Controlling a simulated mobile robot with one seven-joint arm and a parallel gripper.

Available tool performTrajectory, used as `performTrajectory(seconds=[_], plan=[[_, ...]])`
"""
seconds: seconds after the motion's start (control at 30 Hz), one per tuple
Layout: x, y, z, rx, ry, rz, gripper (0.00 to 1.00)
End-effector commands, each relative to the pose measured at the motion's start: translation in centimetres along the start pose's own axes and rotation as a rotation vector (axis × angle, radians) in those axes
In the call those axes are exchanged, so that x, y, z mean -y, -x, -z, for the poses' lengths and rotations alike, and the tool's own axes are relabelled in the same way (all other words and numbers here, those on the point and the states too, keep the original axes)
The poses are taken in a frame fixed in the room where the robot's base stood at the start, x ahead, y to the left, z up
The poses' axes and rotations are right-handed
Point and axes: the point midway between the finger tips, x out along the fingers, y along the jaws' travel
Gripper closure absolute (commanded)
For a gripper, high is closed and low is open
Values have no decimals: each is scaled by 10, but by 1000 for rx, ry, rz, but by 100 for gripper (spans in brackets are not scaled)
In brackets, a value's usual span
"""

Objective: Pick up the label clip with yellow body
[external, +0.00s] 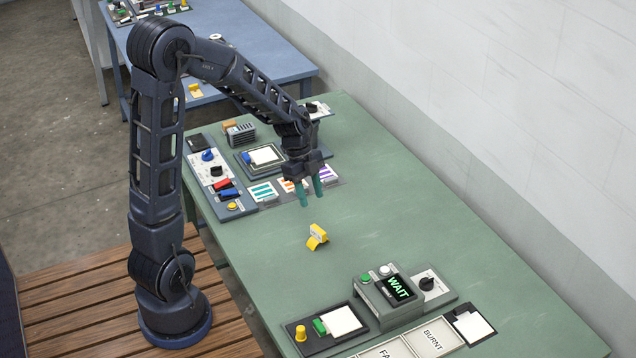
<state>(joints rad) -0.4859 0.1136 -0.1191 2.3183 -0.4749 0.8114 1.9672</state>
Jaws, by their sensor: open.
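The label clip with yellow body (317,237) lies on the green table (400,200), near its middle. A pale patch shows on its upper part. My gripper (311,200) points down above the table, a little behind the clip in the picture. Its two teal fingers are apart, with nothing between them. The clip is clear of the fingers and fully in view.
A control panel (217,175) and striped cards (263,192) lie beyond the clip. A box with a WAIT display (397,289) and a panel with a yellow knob (301,332) stand nearer the camera. The table around the clip is clear. A wall runs along the right.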

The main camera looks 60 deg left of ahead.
Motion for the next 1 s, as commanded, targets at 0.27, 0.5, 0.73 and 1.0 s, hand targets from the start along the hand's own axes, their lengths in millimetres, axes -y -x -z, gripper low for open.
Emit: performTrajectory(seconds=[0.27,0.5,0.73,1.0], plan=[[15,-21,-19,-38,-94,-15,58],[14,-51,-19,-40,-99,-18,58],[14,-74,-18,-39,-98,-14,58],[11,-97,-21,-39,-97,-18,58]])
